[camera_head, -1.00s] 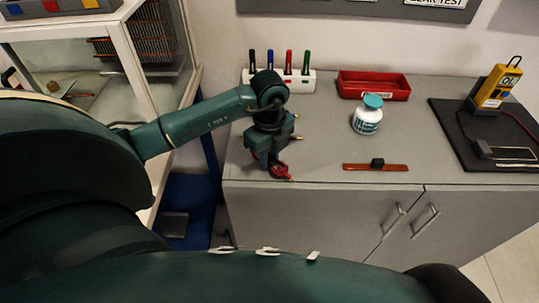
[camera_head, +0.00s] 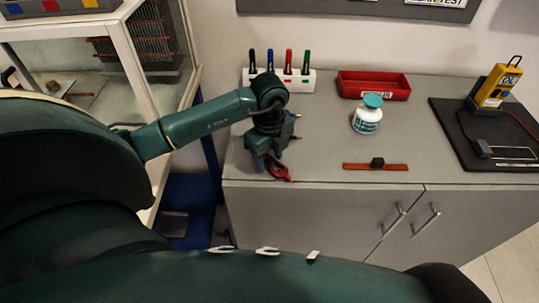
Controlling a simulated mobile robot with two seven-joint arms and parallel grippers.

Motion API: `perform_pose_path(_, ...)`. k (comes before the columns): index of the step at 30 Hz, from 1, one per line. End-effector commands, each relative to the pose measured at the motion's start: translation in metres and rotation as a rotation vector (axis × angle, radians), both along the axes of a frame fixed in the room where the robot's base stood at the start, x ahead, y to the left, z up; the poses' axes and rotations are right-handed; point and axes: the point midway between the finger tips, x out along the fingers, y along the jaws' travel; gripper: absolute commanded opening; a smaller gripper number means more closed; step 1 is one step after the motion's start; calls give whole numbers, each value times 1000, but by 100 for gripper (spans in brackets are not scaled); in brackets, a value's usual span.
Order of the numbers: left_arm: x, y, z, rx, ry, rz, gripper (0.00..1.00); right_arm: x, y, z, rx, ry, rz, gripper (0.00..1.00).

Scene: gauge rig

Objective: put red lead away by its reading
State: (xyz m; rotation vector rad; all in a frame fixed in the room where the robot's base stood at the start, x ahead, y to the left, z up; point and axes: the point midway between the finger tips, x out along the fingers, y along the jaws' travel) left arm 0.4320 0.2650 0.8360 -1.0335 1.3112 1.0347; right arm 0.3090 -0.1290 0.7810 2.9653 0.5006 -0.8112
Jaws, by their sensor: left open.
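A red lead (camera_head: 279,171) lies bunched near the counter's front left edge. My left gripper (camera_head: 268,163) is directly over it, pointing down, with its jaws open. The gripper hides part of the lead, and I cannot tell whether they touch. A yellow meter (camera_head: 497,88) stands on a black mat (camera_head: 449,121) at the right; its small display seems to read OL. A red tray (camera_head: 398,95) with a white label sits at the back of the counter. My right gripper is not in view.
A white rack (camera_head: 306,83) holds several coloured markers at the back left. A white jar with a teal lid (camera_head: 367,119) stands mid-counter. A reddish-brown strip with a black block (camera_head: 397,167) lies near the front edge. A glass-sided cabinet (camera_head: 138,60) stands left of the counter.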

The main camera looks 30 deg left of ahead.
Motion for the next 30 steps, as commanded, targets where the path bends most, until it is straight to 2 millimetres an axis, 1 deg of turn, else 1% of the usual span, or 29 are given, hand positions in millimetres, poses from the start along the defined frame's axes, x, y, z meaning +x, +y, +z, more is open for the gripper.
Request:
perform_pose_path(5, 1, 0, 27, 0, -5, -2, 46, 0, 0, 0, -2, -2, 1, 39)
perform_pose_path(12, 1, 0, 80, -1, -7, -1, 46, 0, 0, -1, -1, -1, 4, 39)
perform_pose_path(15, 1, 0, 98, 0, -5, -1, 46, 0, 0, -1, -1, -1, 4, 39)
perform_pose_path(19, 1, 0, 114, 0, -3, 0, 46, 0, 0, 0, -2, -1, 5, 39)
perform_pose_path(21, 0, -2, 117, -5, -1, -6, 46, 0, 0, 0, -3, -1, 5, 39)
perform_pose_path(23, -3, -9, 115, -38, 7, -35, 46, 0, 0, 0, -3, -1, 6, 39)
perform_pose_path(25, -10, -33, 104, -140, 22, -118, 46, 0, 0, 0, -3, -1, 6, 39)
perform_pose_path(26, -15, -48, 98, -209, 30, -171, 46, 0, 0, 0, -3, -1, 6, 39)
perform_pose_path(28, -34, -96, 85, -440, 36, -316, 46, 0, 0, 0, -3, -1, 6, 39)
perform_pose_path(29, -45, -120, 83, -567, 30, -379, 46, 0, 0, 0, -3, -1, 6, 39)
perform_pose_path(30, -60, -153, 86, -753, 7, -447, 46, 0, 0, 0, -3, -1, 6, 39)
